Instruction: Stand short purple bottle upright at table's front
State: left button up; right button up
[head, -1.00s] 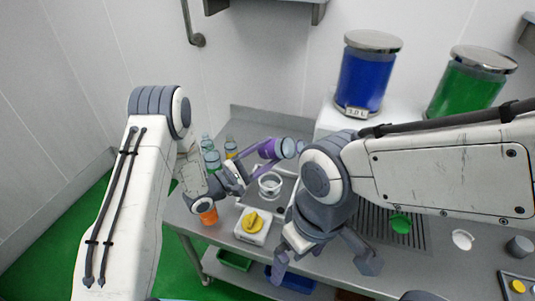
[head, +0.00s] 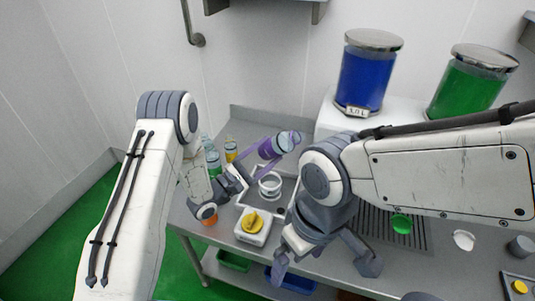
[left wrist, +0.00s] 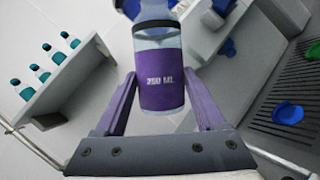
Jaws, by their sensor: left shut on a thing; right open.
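The short purple bottle (head: 272,148) is held by my left gripper (head: 262,153) in the air above the back of the table (head: 236,125). It is tilted, with its clear end up to the right in the head view. In the left wrist view the bottle (left wrist: 159,78) sits between the two fingers, and its purple label reads 250 ML. My right gripper (head: 322,268) is open and empty, above the front of the table.
A white box with a yellow knob (head: 252,226) and an orange item (head: 209,219) are near the front left edge. Small bottles (head: 212,158) stand at back left. Blue (head: 364,80) and green (head: 466,90) canisters stand at the back right.

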pick_arm(q)
jog(key=m+g, duration=0.1)
jog(key=m, duration=0.2)
jog(key=shift+m+g, duration=0.3)
jog(key=m+g, duration=0.1)
jog(key=m, duration=0.2)
jog(key=shift+r, duration=0.2)
jog(key=m+y+p, duration=0.1)
jog(key=m, duration=0.1)
jog(key=shift+m+g, duration=0.3)
jog(key=shift+g, duration=0.1)
jog(key=shift+f+m, duration=0.2)
jog(key=shift+m, duration=0.1)
